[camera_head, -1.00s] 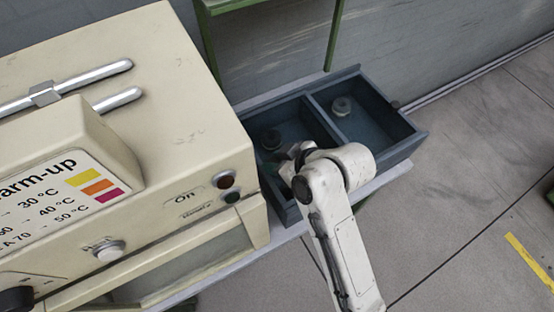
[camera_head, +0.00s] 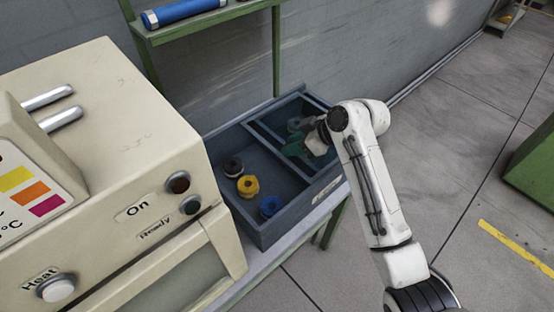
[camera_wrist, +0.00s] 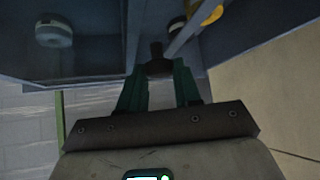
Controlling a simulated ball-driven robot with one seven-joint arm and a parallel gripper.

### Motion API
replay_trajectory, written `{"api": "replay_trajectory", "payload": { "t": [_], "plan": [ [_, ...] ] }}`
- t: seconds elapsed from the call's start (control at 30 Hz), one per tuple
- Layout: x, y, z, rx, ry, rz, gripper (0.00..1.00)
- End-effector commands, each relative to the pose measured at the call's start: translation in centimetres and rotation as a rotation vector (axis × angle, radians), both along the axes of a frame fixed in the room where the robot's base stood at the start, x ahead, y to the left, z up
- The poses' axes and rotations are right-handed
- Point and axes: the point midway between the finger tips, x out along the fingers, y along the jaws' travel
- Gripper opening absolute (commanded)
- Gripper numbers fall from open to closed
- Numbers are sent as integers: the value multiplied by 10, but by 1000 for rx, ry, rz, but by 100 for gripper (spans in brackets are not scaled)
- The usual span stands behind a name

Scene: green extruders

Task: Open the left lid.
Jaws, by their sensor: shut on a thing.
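The blue-grey box (camera_head: 268,232) has two compartments and stands beside the beige machine. Its left compartment is uncovered in the head view, with a black spool (camera_head: 232,166), a yellow spool (camera_head: 248,186) and a blue spool (camera_head: 270,206) inside. My gripper (camera_head: 296,146) is over the right compartment, with its green fingers low at the box. In the wrist view the fingers (camera_wrist: 160,72) are closed on a dark knob (camera_wrist: 157,50), which seems to belong to the left lid. The lid's panel is hard to make out. Another knob (camera_wrist: 53,32) shows farther left there.
The beige machine (camera_head: 120,110) stands close on the left of the box. A green shelf (camera_head: 205,18) with a blue cylinder (camera_head: 185,10) rises behind it. The floor on the right is open, with a green object (camera_head: 535,165) at the far edge.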

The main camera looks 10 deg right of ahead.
Motion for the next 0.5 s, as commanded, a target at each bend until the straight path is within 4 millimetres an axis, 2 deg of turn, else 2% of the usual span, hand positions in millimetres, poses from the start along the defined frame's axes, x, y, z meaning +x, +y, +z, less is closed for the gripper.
{"api": "replay_trajectory", "payload": {
  "t": [0.2,0.5],
  "plan": [
    [11,-16,1,0,-3,-3,0],
    [14,-22,2,-2,-8,-12,0]
  ]
}}
